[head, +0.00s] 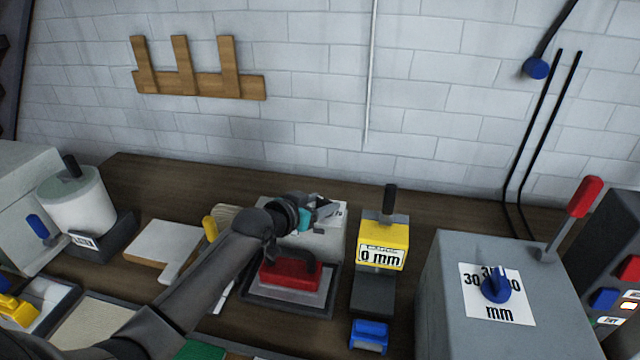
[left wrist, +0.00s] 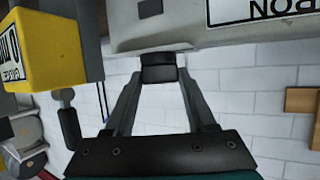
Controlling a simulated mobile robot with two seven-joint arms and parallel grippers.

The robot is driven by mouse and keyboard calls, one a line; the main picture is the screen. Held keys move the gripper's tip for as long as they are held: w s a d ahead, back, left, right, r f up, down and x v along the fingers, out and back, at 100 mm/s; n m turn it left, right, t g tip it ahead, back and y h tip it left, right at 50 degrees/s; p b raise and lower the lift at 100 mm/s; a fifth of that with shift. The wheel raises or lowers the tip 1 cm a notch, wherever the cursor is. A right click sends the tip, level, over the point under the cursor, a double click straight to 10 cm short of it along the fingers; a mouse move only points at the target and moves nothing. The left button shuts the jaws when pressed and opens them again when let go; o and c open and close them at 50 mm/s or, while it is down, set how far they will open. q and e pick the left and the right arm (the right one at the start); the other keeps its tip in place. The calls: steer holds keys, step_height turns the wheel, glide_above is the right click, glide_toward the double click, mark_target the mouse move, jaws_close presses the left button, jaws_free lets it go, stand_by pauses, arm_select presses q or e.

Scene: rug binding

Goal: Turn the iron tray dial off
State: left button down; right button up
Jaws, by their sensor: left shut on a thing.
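The red iron (head: 290,274) sits in its dark-edged tray (head: 290,302) on the bench. A light grey box (head: 295,240) with a white label stands at the back of the tray. My left gripper (head: 326,209) is at the top of this box, and my arm crosses in front of its left part. In the left wrist view the fingers (left wrist: 158,72) are shut on a small black dial at the edge of the grey box (left wrist: 185,22). The dial's pointer and setting are hidden between the fingers. My right gripper is not in view.
A yellow gauge (head: 383,243) reading 0 mm, with a black handle, stands close right of the tray. A grey machine (head: 450,290) with a blue knob and red lever is farther right. A white roll (head: 78,205) stands at left. The brick wall is behind.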

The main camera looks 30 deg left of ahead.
arm_select(q)
steer(key=shift+d+r+n+y+p, duration=0.15)
steer(key=shift+n+y+p, duration=0.45)
steer(key=shift+p, duration=0.4)
steer(key=shift+d+r+n+y+p, duration=0.15)
steer(key=shift+n+y+p, duration=0.45)
steer(key=shift+p, duration=0.4)
steer(key=shift+f+n+y+p, duration=0.15)
steer(key=shift+n+y+p, duration=0.35)
steer(key=shift+y, duration=0.1)
steer(key=shift+f+n+y+p, duration=0.1)
steer(key=shift+n+y+p, duration=0.25)
steer(key=shift+n+y, duration=0.2)
steer(key=shift+y, duration=0.45)
steer(key=shift+c, duration=1.2)
jaws_free()
